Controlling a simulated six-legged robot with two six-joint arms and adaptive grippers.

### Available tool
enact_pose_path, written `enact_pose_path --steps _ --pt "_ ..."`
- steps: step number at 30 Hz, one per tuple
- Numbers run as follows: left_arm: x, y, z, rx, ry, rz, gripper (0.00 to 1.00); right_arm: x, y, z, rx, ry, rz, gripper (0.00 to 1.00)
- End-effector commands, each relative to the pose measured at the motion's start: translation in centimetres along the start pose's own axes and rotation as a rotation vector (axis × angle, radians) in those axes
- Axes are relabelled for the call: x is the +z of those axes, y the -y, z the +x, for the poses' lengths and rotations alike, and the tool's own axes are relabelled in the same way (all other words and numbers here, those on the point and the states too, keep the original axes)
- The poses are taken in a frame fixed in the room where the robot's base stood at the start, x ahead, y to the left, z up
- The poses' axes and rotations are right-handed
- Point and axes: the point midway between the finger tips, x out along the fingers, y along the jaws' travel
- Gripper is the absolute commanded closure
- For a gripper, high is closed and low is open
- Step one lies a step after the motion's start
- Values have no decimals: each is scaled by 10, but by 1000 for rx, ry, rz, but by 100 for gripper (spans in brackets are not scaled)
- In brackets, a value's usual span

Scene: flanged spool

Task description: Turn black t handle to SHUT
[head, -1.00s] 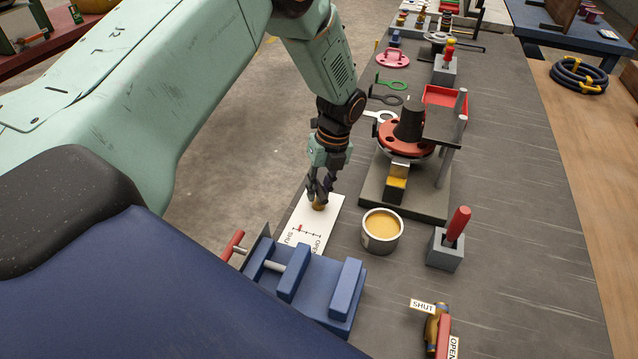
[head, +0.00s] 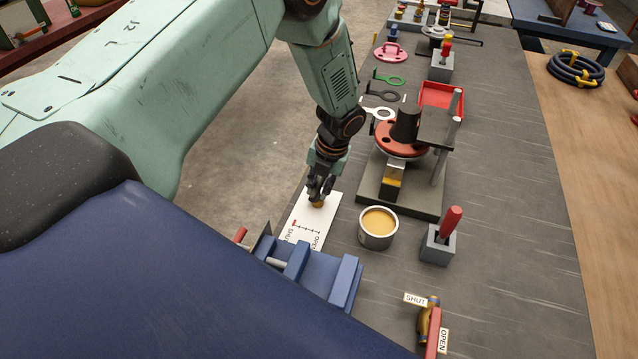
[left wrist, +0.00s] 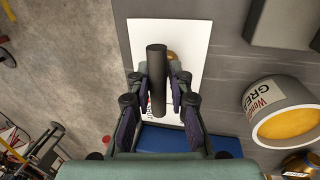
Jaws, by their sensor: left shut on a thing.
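A white plate (head: 322,212) on the bench carries a scale labelled SHUT on its left and OPEN on its right. A red mark (head: 294,222) sits at the SHUT end. A brass stem (head: 318,204) stands on the plate. My left gripper (head: 319,194) is right above it, pointing down. In the left wrist view my left gripper (left wrist: 159,92) is shut on the black T handle (left wrist: 157,85), a dark bar lying between its fingers. In the head view the handle is mostly hidden by the fingers. My right gripper is not in view.
An open grease tin (head: 378,229) stands just right of the plate. A blue vise-like block (head: 318,276) is in front. A flange stand (head: 400,190) is behind right. A red-handled tool in a grey block (head: 440,243) and a red-levered valve (head: 431,325) are further right.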

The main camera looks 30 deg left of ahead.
Motion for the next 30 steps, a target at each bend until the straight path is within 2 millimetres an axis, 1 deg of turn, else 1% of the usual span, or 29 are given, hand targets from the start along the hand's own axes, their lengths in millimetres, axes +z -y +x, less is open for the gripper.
enact_pose_path --steps 1,16,17,18,24,30 --pt "3 0 -3 0 8 9 100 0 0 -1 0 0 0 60" --pt "3 0 -2 0 11 23 100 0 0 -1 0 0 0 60" --pt "3 0 -2 0 11 23 78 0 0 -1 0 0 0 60" --pt "3 0 -2 0 11 23 75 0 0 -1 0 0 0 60" --pt "2 0 -1 0 8 21 58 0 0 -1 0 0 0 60" --pt "1 0 -1 0 6 20 58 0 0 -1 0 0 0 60"
